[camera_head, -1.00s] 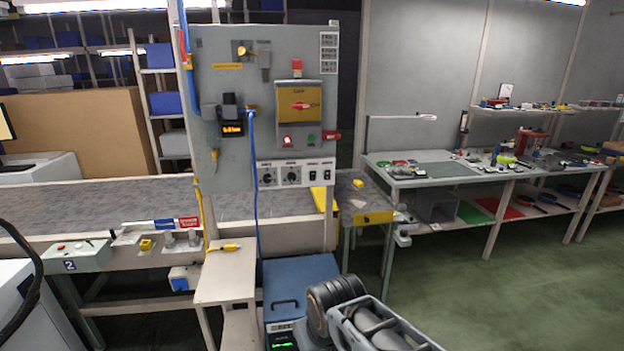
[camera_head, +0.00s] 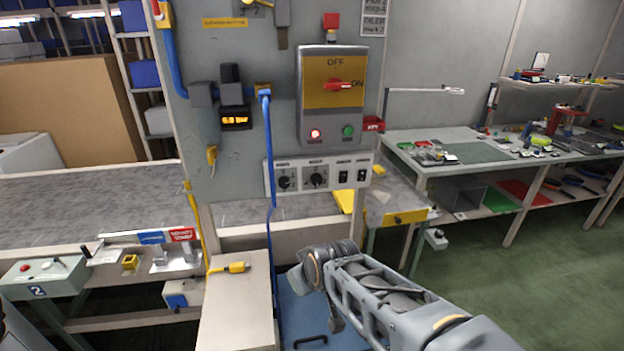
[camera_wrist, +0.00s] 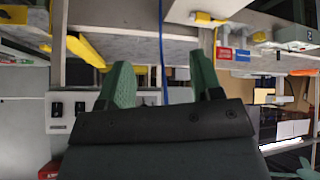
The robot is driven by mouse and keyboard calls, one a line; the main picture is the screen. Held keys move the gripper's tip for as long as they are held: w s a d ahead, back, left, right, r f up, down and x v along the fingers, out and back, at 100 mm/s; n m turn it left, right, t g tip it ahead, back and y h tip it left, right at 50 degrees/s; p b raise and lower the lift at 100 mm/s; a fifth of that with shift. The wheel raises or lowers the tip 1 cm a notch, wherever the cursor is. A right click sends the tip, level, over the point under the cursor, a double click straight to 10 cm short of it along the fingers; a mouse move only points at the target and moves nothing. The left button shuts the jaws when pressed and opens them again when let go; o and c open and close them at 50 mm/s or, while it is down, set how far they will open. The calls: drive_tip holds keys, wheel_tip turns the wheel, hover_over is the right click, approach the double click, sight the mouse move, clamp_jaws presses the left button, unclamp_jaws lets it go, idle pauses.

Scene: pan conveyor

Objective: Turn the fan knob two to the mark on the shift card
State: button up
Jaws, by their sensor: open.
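The control strip (camera_head: 329,189) on the grey panel has two black round knobs, a left knob (camera_head: 286,180) and a right knob (camera_head: 317,177), with two switches to their right. Their labels are too small to read, so I cannot tell which knob is fan two. A printed sheet (camera_head: 373,18) at the panel's upper right may be the shift card; its mark is not legible. My gripper (camera_wrist: 162,80) is open and empty, its green fingers apart. In the wrist view the strip (camera_wrist: 75,122) shows inverted beyond the fingers, switches visible, knobs hidden or unclear.
A blue cable (camera_head: 267,150) hangs in front of the strip's left end. A switch box (camera_head: 332,95) sits above the strip. A small table (camera_head: 238,300) and a blue box (camera_head: 300,310) stand below. A workbench (camera_head: 440,165) is at right, with open green floor before it.

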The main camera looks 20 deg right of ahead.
drive_tip(key=w+d+r+n+t, duration=0.2)
drive_tip(key=w+t, duration=0.2)
drive_tip(key=w, duration=0.2)
drive_tip(key=n+t+h+p, duration=0.3)
drive_tip(key=t+h+p, duration=0.2)
drive_tip(key=t, duration=0.1)
approach(316, 181)
drive_tip(key=p+x, duration=0.1)
drive_tip(key=x, duration=0.7)
drive_tip(key=shift+w+p, duration=0.3)
drive_tip(key=shift+p, duration=0.1)
drive_tip(key=c, duration=0.9)
